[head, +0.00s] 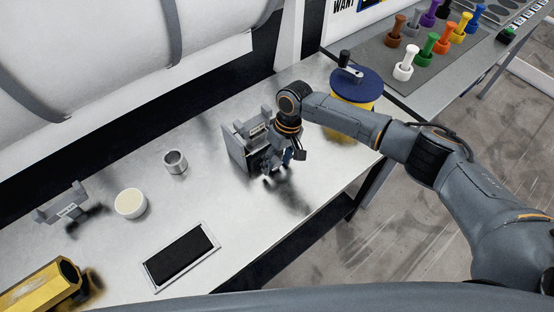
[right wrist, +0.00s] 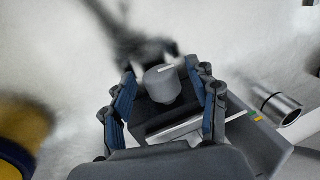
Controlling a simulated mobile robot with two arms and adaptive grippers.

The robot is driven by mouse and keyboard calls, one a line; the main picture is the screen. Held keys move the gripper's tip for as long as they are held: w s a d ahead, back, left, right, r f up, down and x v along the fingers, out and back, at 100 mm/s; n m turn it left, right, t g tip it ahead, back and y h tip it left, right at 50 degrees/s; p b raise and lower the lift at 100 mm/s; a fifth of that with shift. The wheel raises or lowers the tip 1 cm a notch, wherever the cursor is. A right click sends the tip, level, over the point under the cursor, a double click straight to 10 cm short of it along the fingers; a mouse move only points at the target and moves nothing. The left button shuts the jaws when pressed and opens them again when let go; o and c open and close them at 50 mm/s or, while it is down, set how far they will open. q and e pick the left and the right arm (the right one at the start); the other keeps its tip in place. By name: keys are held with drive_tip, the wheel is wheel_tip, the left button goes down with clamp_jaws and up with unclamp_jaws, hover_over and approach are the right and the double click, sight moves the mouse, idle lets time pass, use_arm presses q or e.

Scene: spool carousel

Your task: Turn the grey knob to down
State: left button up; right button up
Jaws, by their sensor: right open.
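The grey knob (right wrist: 162,84) shows in the right wrist view, standing on a dark block (right wrist: 160,116). A pale line shows on its top; I cannot tell which setting that marks. My right gripper (right wrist: 161,74) is open, with one blue-padded finger on each side of the knob. I cannot tell whether the fingers touch it. In the head view the right gripper (head: 278,168) is at the front of a grey upright unit (head: 238,150) on the bench, and the knob is hidden behind it. My left gripper is not in view.
The metal bench (head: 225,205) carries a small metal cup (head: 175,162), a white round tub (head: 130,203), a dark-screened tablet (head: 181,256) and a yellow tool (head: 35,287). A blue-and-yellow carousel (head: 356,84) stands behind my right arm. Several coloured spools stand at the back right.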

drive_tip(key=c, duration=1.2)
drive_tip(key=shift+s+a+r+h+p, duration=0.15)
drive_tip(key=shift+r+h+p, duration=0.15)
drive_tip(key=shift+p, duration=0.45)
drive_tip(key=shift+a+t+h+p, duration=0.1)
drive_tip(key=shift+t+h+p, duration=0.75)
drive_tip(key=shift+p, duration=0.35)
drive_tip(key=shift+s+a+f+t+h+p, duration=0.15)
drive_tip(key=shift+t+h+p, duration=0.3)
drive_tip(key=shift+h+p, duration=0.35)
drive_tip(key=shift+f+t+h, duration=0.15)
drive_tip(key=shift+t+h, duration=0.45)
drive_tip(key=shift+h, duration=0.25)
